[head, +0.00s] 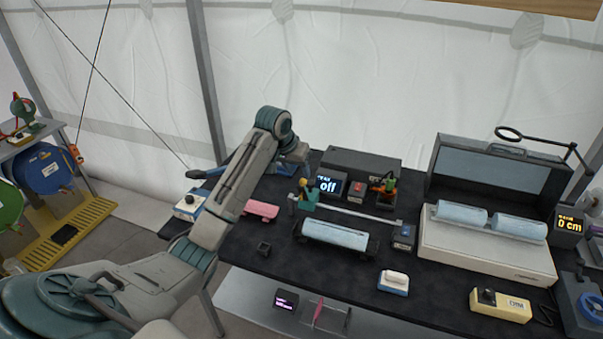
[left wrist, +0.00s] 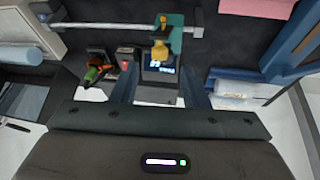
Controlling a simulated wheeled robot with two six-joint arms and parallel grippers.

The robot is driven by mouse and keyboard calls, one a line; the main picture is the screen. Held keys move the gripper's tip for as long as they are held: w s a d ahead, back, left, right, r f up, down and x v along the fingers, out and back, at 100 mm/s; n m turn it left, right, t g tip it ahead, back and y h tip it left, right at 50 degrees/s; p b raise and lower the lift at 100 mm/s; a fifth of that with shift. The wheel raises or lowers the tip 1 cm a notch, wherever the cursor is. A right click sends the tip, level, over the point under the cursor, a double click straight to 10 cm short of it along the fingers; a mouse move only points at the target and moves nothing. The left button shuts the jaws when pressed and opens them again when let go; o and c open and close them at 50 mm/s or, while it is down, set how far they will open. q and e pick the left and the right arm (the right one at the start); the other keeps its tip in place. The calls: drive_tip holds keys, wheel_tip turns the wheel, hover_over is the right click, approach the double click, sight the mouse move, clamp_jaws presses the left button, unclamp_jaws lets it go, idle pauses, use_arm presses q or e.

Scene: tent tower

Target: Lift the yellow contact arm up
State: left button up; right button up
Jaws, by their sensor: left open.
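The yellow contact arm (head: 303,184) sits on a teal carriage (head: 308,200) at the left part of a grey rail on the dark bench. In the left wrist view the yellow contact arm (left wrist: 160,48) shows upper centre, beside the teal carriage (left wrist: 176,38). My left gripper (head: 297,157) is just behind the contact arm in the head view, partly hidden by my own arm. In the left wrist view its two fingers (left wrist: 158,88) are spread apart with nothing held, and the contact arm lies beyond their tips. My right gripper is not in view.
A display reading "off" (head: 328,184) stands close behind the carriage. A red-switch box (head: 356,189) and a green-orange tool (head: 385,187) are to its right. A pale blue roll (head: 335,234) lies in front.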

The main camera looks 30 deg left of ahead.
sight(302, 180)
use_arm(q)
drive_tip(key=shift+p+x, duration=0.65)
drive_tip(key=shift+x, duration=1.75)
clamp_jaws()
drive_tip(key=shift+w, duration=0.1)
